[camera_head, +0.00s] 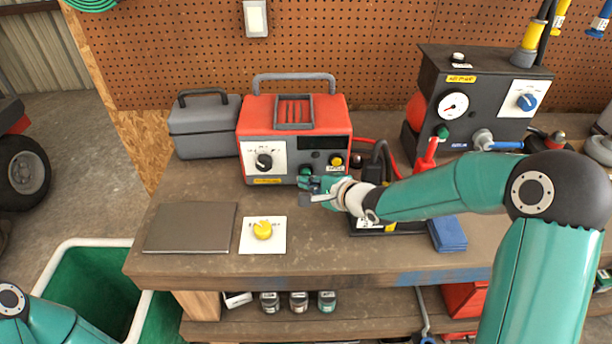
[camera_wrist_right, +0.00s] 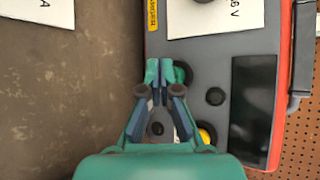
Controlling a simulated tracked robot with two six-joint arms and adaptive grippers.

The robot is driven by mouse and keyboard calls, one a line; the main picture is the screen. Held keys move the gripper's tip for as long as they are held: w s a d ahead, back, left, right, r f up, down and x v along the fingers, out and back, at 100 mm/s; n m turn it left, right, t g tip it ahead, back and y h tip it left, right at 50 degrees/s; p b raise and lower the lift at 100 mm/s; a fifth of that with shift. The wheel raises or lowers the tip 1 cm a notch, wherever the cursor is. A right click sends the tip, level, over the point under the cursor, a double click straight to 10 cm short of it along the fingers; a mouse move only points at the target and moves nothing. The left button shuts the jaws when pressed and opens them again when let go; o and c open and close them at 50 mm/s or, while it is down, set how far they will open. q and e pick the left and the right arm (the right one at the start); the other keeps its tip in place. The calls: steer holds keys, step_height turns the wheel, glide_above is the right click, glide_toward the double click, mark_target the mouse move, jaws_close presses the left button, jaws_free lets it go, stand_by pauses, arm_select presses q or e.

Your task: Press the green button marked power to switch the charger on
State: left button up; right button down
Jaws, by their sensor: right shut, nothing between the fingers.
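The charger (camera_head: 295,108) is a red box with a grey front, standing on the workbench in the head view. Its front has a white dial plate with a black knob (camera_head: 264,161), a dark display (camera_head: 320,142) and a yellow button (camera_head: 337,161). The green button (camera_head: 305,171) sits low on the front; in the wrist view the green button (camera_wrist_right: 184,72) is partly hidden behind my fingertips. My right gripper (camera_head: 305,188) is shut and empty, right at the charger's lower front. In the wrist view my right fingertips (camera_wrist_right: 158,72) overlap the button's edge; I cannot tell if they touch it.
A grey case (camera_head: 203,127) stands left of the charger. A flat grey panel (camera_head: 190,227) and a white plate with a yellow knob (camera_head: 262,231) lie in front. A dark gauge unit (camera_head: 475,95) and a blue cloth (camera_head: 448,234) are to the right.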

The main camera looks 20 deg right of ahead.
steer(key=shift+w+d+p, duration=0.1)
steer(key=shift+w+p, duration=0.25)
steer(key=shift+w, duration=0.05)
steer(key=shift+s, duration=0.1)
stand_by(0.4)
steer(key=shift+s+a+b, duration=0.2)
steer(key=shift+s+b, duration=0.1)
steer(key=shift+s, duration=0.25)
steer(key=shift+s+a+b, duration=0.2)
steer(key=shift+s+b, duration=0.05)
steer(key=shift+s, duration=0.25)
steer(key=shift+s+a+f+b, duration=0.15)
steer(key=shift+s+b, duration=0.15)
steer(key=shift+s, duration=0.2)
steer(key=shift+s+a+b, duration=0.25)
steer(key=shift+s, duration=0.55)
steer(key=shift+s+a+b, duration=0.2)
steer(key=shift+s+b, duration=0.05)
steer(key=shift+s, duration=0.5)
steer(key=shift+s+a+b, duration=0.25)
steer(key=shift+s, duration=0.55)
